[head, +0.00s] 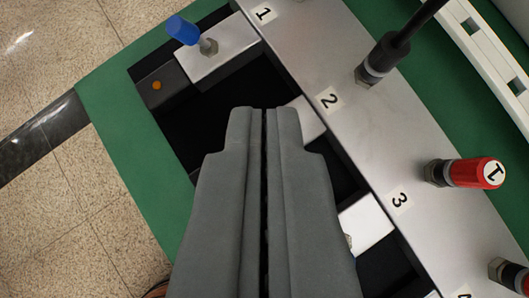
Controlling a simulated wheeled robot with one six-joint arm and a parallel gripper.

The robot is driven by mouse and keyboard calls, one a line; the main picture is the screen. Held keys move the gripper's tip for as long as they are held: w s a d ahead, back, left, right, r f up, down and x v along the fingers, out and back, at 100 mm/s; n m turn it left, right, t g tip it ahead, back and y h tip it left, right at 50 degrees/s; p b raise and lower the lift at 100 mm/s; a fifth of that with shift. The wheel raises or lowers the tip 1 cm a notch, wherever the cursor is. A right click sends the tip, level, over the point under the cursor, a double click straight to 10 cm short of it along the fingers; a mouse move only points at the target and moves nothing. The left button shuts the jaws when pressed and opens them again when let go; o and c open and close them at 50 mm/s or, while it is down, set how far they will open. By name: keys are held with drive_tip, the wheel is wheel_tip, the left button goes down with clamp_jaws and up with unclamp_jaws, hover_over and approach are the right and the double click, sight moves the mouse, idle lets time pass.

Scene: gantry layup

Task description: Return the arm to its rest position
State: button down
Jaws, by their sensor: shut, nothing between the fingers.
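My gripper (264,112) shows in the head view, coming up from the bottom edge to the middle. Its two grey fingers lie side by side with only a thin dark line between them, shut and empty. Its tips are over a black recess (215,100) and hide part of it, along with part of a silver block.
A silver rail (345,150) numbered 1, 2, 3 crosses to the right. It carries a black rod fitting (380,60) and a red-capped plug (472,173). A blue-handled toggle (184,31) sits at upper left. Green board (130,140) borders speckled floor (50,220).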

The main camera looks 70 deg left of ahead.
drive_tip(key=shift+d, duration=0.1)
drive_tip(key=s+d+r+m+t+h, duration=0.1)
drive_tip(key=s+d+r+m+t, duration=0.2)
drive_tip(key=d, duration=0.4)
drive_tip(key=s+d+r+t+h, duration=0.1)
drive_tip(key=s+d+r, duration=0.2)
drive_tip(key=s+d, duration=0.35)
drive_tip(key=s+d+r+m+t+h, duration=0.1)
drive_tip(key=s+d+r+m+t, duration=0.15)
drive_tip(key=d, duration=0.65)
drive_tip(key=s+d+m+t+h, duration=0.2)
drive_tip(key=s+d, duration=0.5)
drive_tip(key=s, duration=0.3)
drive_tip(key=s+d+r+m+t+h, duration=0.1)
drive_tip(key=s+d+m+t+h, duration=0.1)
drive_tip(key=s+d, duration=0.4)
drive_tip(key=s+t, duration=0.1)
drive_tip(key=s, duration=0.3)
drive_tip(key=shift+d+m+t, duration=0.35)
drive_tip(key=shift+d, duration=0.05)
drive_tip(key=shift+d, duration=0.1)
